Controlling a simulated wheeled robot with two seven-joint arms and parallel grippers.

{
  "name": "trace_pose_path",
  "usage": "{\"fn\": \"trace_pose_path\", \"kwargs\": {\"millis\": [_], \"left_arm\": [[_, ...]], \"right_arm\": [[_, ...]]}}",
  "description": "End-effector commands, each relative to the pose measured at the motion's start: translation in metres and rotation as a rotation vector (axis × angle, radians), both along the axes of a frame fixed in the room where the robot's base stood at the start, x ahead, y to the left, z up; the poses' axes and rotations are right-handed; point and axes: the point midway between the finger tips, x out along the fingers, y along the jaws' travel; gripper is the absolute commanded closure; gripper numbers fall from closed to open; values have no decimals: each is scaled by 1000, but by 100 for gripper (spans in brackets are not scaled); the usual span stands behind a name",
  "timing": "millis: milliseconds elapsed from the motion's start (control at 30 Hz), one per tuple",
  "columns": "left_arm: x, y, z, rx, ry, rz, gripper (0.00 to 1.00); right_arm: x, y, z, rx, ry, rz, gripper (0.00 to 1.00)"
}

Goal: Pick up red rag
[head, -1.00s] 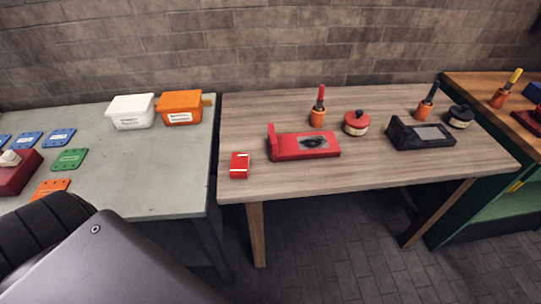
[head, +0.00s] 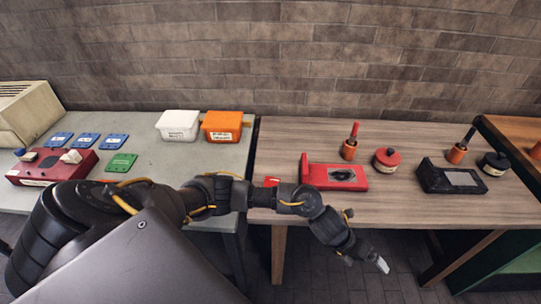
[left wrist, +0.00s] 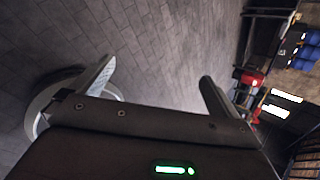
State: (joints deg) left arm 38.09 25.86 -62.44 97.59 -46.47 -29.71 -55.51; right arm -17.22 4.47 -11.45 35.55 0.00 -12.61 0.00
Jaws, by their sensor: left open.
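The red rag (head: 272,181) is a small red piece at the front left of the wooden table (head: 410,202). My left arm covers most of it in the head view. My left gripper (head: 382,264) hangs past the table's front edge, over the floor, to the right of the rag and apart from it. In the left wrist view my left gripper (left wrist: 158,75) is open, with only dark floor between its fingers. My right gripper is out of view.
A red tray (head: 357,184) and a black tray (head: 425,176) lie on the wooden table. White (head: 178,125) and orange (head: 222,131) bins stand on the grey table (head: 206,182).

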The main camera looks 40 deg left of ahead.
Motion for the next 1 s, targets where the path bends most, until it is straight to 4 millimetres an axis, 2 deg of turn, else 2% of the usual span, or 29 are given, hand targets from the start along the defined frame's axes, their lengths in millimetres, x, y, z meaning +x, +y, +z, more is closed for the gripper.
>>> {"fn": "trace_pose_path", "kwargs": {"millis": [33, 67, 167, 267, 300, 433, 500, 600, 733, 867, 1000], "left_arm": [[4, 14, 12, 79, -66, -120, 0], [4, 22, 17, 127, -100, -199, 0], [5, 65, 33, 314, -199, -469, 0], [12, 125, 47, 504, -236, -713, 0], [18, 153, 52, 571, -225, -786, 0], [35, 242, 79, 725, -130, -946, 0], [38, 278, 95, 769, -78, -994, 0], [38, 316, 116, 807, -16, -1035, 0], [37, 343, 133, 826, 31, -1057, 0], [36, 349, 136, 828, 44, -1066, 0], [34, 350, 125, 825, 45, -1065, 0]], "right_arm": [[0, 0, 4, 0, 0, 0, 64], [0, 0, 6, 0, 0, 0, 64], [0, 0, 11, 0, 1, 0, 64], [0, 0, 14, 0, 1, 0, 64], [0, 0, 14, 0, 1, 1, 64], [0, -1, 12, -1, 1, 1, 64], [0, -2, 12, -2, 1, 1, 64], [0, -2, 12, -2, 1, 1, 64], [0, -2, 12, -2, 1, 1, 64], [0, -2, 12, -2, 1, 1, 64], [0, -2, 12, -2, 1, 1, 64]]}}
